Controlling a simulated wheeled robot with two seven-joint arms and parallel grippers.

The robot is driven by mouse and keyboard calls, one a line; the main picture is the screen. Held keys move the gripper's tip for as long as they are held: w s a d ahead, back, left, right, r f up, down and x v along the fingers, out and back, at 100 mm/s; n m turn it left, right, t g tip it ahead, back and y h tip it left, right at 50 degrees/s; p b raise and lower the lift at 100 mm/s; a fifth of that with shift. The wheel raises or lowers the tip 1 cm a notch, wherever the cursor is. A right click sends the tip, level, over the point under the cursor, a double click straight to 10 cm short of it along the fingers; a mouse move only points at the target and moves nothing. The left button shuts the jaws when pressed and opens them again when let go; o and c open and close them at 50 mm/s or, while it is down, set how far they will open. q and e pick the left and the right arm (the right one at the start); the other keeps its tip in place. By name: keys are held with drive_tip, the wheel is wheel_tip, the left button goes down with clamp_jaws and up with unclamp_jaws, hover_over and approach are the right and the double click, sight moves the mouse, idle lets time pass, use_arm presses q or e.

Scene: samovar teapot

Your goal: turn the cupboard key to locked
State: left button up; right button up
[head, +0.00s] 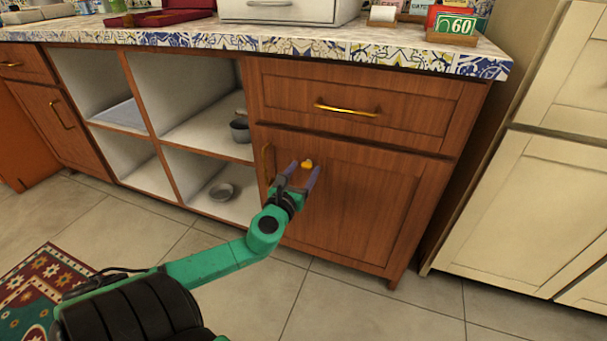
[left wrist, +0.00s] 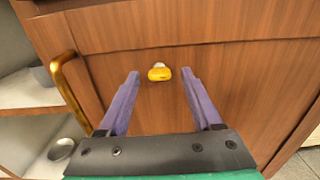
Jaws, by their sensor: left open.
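The cupboard key (head: 307,163) is a small yellow piece on the wooden cupboard door (head: 350,210), near the door's upper left. In the left wrist view the key (left wrist: 159,73) shows between and just beyond the fingertips, with a pale bit at its top. My left gripper (head: 300,171) is open in front of the door, its two purple fingers pointing at the key. In the left wrist view the gripper (left wrist: 161,75) has a finger on each side of the key, with gaps between. My right gripper is not in view.
A brass door handle (head: 267,163) stands close to the left of my gripper. A drawer with a brass handle (head: 346,110) is above the door. Open shelves to the left hold a grey pot (head: 240,131) and a bowl (head: 221,191). The tiled floor (head: 370,305) in front is clear.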

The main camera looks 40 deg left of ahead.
use_arm(q)
drive_tip(key=shift+w, duration=0.2)
clamp_jaws()
